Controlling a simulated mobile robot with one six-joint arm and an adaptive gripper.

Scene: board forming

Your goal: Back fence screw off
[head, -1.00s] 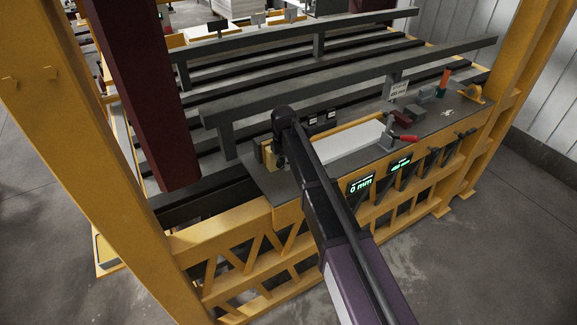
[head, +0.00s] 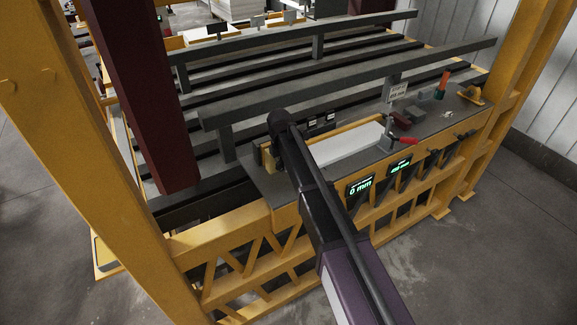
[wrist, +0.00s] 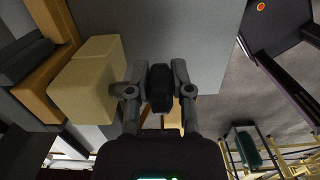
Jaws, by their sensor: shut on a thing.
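In the wrist view, my gripper (wrist: 160,92) is shut on a black round knob (wrist: 159,80), one finger on each side. The knob appears to be the back fence screw; its thread and seat are hidden. A beige block (wrist: 88,82) sits just left of the fingers, beside a brown-orange strip (wrist: 50,85). In the head view, my arm covers the gripper and knob at the left end of the grey bench top (head: 262,183); the beige block (head: 268,159) shows just left of my arm.
Two lit displays (head: 359,187) hang on the yellow front frame. Long grey rails (head: 340,87) stand behind. A dark red column (head: 150,90) is at left.

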